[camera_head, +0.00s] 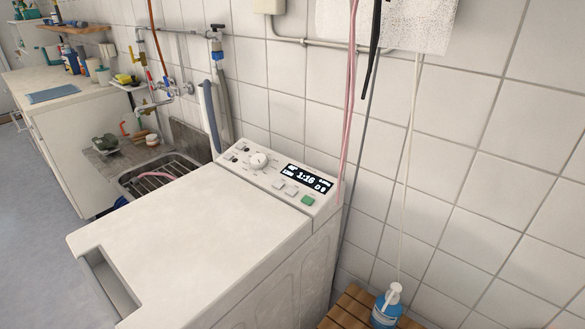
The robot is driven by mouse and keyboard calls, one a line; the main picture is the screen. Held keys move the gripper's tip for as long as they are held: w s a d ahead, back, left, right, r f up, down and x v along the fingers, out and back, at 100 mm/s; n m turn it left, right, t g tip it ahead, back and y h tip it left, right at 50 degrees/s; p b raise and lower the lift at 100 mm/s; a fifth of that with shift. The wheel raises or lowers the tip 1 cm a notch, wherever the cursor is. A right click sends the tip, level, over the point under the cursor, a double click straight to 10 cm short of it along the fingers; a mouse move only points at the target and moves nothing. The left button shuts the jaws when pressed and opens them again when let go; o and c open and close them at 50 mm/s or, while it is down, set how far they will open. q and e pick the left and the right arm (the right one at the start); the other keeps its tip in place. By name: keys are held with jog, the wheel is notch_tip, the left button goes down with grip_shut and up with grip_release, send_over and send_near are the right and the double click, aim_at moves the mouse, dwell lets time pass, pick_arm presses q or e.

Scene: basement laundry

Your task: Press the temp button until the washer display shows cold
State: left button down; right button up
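The white top-loading washer (210,235) stands in the middle of the view with its lid down. Its control panel (268,172) runs along the back edge by the tiled wall. On the panel are a round white dial (259,161), a dark display (305,179), pale rectangular buttons (285,189) and a green button (308,200). The display reads about 1:16 in white; its smaller text is too small to read. The button labels cannot be read, so I cannot tell which is temp. Neither of my grippers is in view.
A steel sink (160,177) is left of the washer, with a white counter (60,95) beyond. A wooden slatted stool (350,308) with a blue bottle (386,308) stands at the right. Pink and black cords hang behind the panel's right end. Space above the washer is clear.

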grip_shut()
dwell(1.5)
